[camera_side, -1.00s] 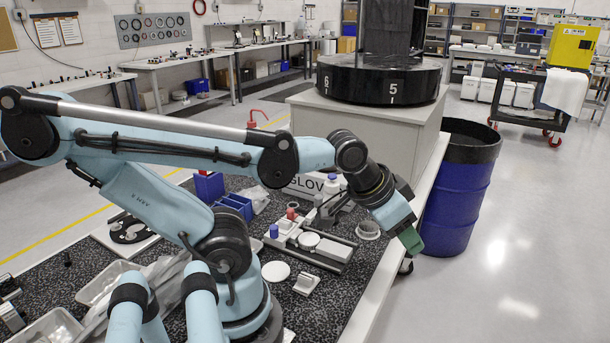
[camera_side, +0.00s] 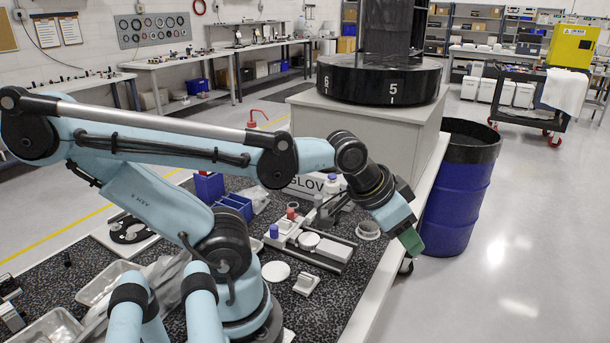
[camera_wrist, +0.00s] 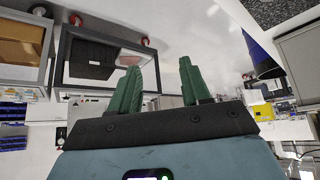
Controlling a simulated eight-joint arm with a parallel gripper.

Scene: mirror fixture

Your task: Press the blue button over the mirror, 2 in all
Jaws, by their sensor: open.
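A grey fixture (camera_side: 334,251) stands on the speckled bench top in the side view. It carries a small blue button (camera_side: 274,231) at its left end and a red button (camera_side: 291,214) behind it. A pale round disc (camera_side: 309,239) on it may be the mirror; I cannot tell for sure. My gripper (camera_side: 412,241) is to the right of the fixture, out past the bench's right edge, and apart from both buttons. In the wrist view my gripper (camera_wrist: 160,75) has its two green fingers spread with nothing between them. The fixture does not show in the wrist view.
A grey cabinet (camera_side: 355,140) with a black numbered turntable (camera_side: 380,82) stands behind the bench. A blue drum (camera_side: 455,200) stands close to the right of my gripper.

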